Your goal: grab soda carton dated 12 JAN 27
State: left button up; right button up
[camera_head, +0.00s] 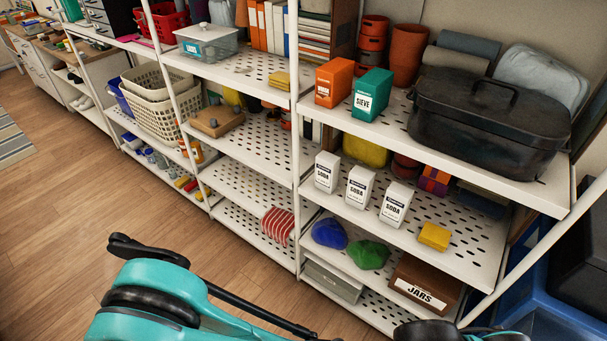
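Three white soda cartons stand upright in a row on the middle shelf: a left carton (326,172), a middle carton (359,187) and a right carton (396,205). Each has a dark band and the word SODA on its front. The small print is too fine to read, so I cannot tell which one is dated 12 JAN 27. The cartons are apart from each other, near the shelf's front edge. Teal and black parts of mine show along the bottom edge, well below the cartons. I make out no gripper fingertips, and nothing touches the cartons.
A yellow block (434,236) lies right of the cartons. Above stand an orange box (334,82), a green SIEVE box (371,95) and a black roaster (490,120). Below lie blue (329,233) and green (369,254) bags and a JARS box (425,285). White shelf posts flank the bay.

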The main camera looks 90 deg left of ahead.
aim_at(328, 166)
jog(key=u, duration=3.05)
jog(key=i+j+z, duration=0.15)
jog(key=i+j, duration=0.25)
jog(key=i+j+z, duration=0.15)
jog(key=i+j, duration=0.2)
jog(key=j, duration=0.2)
jog(key=z, duration=1.25)
